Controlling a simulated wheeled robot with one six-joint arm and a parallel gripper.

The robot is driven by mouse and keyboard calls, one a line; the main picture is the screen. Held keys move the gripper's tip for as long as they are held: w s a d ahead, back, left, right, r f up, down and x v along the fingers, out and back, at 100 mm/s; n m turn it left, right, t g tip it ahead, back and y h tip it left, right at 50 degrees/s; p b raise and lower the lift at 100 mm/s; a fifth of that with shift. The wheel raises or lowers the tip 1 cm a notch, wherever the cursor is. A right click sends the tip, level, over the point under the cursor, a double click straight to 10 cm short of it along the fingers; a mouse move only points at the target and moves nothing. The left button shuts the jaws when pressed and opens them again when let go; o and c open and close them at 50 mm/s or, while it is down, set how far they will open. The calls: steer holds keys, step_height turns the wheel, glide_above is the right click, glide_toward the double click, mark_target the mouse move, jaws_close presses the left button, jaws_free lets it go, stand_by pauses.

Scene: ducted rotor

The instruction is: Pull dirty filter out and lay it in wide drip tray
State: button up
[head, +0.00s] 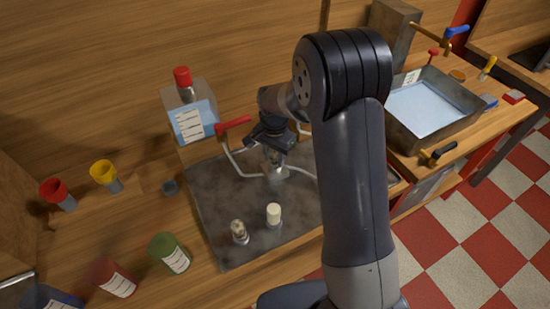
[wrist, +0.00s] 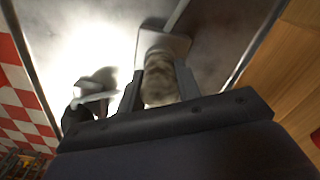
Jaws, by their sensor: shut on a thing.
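My gripper (head: 275,150) points down over the back middle of a wide grey metal tray (head: 220,196). In the wrist view my gripper (wrist: 158,92) is shut on a mottled grey-brown cylinder, the dirty filter (wrist: 158,75). A pale grey square part (wrist: 168,44) is right beside the filter's far end; whether the filter still sits in it I cannot tell. In the head view my gripper and arm mostly hide the held filter. Pale bent pipes (head: 240,168) run beside it.
A cream-topped cylinder (head: 274,212) and a mottled one (head: 240,231) stand at the tray's front. Green (head: 170,254) and red (head: 116,279) jars stand front left. A water-filled basin (head: 425,107) is at right.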

steer(key=shift+c, duration=1.3)
steer(key=shift+r+p, duration=0.45)
steer(key=shift+r, duration=0.25)
steer(key=shift+r+p, duration=1.05)
steer(key=shift+r, duration=0.6)
